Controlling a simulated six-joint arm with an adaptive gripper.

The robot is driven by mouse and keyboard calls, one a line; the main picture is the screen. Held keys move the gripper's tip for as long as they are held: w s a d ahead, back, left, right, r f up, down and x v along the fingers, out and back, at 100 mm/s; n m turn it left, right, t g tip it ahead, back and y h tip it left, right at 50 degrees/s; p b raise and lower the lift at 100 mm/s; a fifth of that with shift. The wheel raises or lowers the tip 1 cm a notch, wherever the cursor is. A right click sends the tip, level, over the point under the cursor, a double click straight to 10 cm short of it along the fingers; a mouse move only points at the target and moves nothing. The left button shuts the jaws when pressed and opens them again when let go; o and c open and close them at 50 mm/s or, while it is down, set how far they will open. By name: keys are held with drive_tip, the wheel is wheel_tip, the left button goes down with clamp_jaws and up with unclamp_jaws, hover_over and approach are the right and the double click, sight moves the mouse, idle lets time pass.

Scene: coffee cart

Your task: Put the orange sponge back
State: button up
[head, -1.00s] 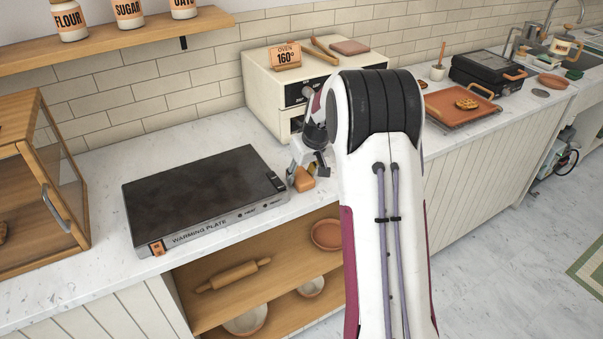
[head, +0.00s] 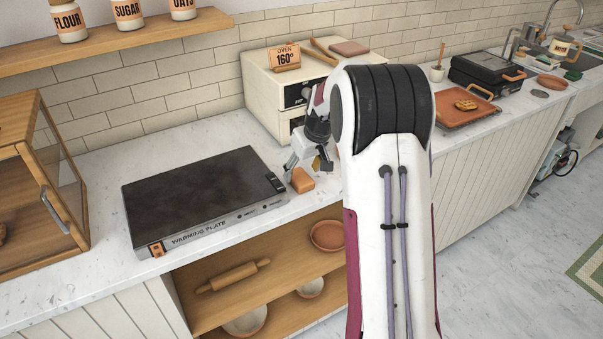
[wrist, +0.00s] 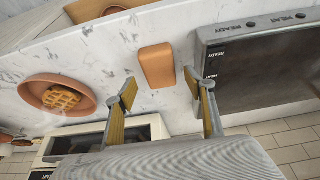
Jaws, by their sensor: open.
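The orange sponge (head: 301,180) lies on the marble counter just right of the warming plate, near the front edge. It also shows in the wrist view (wrist: 157,66), beyond and between the fingertips. My gripper (head: 306,172) is just above and behind the sponge in the head view. In the wrist view my gripper (wrist: 160,84) has its two fingers spread wide apart, with nothing between them. Part of my gripper is hidden behind my arm in the head view.
The dark warming plate (head: 200,196) stands close beside the sponge. A cream oven (head: 270,85) is behind. In the wrist view, a waffle (wrist: 62,98) sits on a terracotta plate (wrist: 33,94) on the sponge's other side. An open shelf (head: 285,240) lies below the counter.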

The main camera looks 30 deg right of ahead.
drive_tip(key=v, duration=0.9)
drive_tip(key=shift+r, duration=0.15)
idle(0.5)
drive_tip(key=s+a+r, duration=0.5)
drive_tip(key=s+a, duration=0.2)
drive_tip(key=s+a+r, duration=0.4)
drive_tip(key=s+a, duration=0.4)
drive_tip(key=s+a+f, duration=0.1)
drive_tip(key=s+a, duration=0.1)
drive_tip(key=s, duration=0.4)
drive_tip(key=s+a+f, duration=0.1)
drive_tip(key=s+a, duration=0.2)
drive_tip(key=s, duration=0.4)
drive_tip(key=s+a+f+t, duration=0.1)
drive_tip(key=s+a, duration=0.1)
drive_tip(key=s, duration=0.4)
drive_tip(key=shift+s+a, duration=0.25)
drive_tip(key=shift+f, duration=0.1)
